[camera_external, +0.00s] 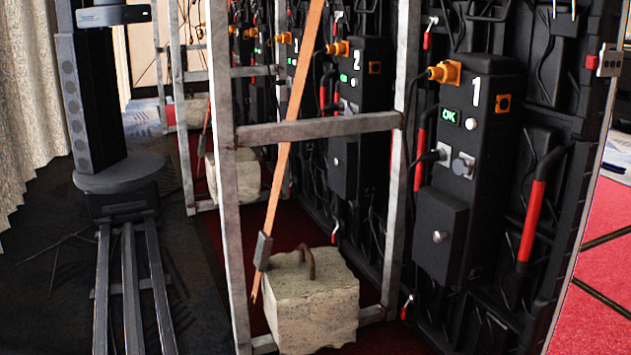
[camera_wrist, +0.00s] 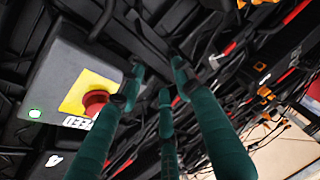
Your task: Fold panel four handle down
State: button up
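My gripper (camera_wrist: 156,84) shows in the wrist view with green fingers, their dark tips apart. It is in front of black panel backs, and I see nothing clearly held between the tips. A dark bar lies behind the tips; I cannot tell whether they touch it. A curved black handle (camera_wrist: 104,20) is up and left of the tips. In the external view my gripper is out of frame, and the readable panel boxes are one (camera_external: 468,180) and two (camera_external: 360,120).
A grey box (camera_wrist: 50,75) with a red button (camera_wrist: 95,102) on a yellow plate is close left of the fingers. Cables and orange plugs (camera_wrist: 266,94) are at right. Metal frames (camera_external: 320,128) and a concrete block (camera_external: 312,300) stand behind the wall.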

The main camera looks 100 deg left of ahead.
jog(key=p+x, duration=0.1)
jog(key=x, duration=0.7)
jog(key=shift+a+p, duration=0.25)
jog(key=shift+p, duration=0.05)
jog(key=shift+f, duration=0.1)
jog(key=shift+c, duration=0.4)
jog(key=c, duration=0.8)
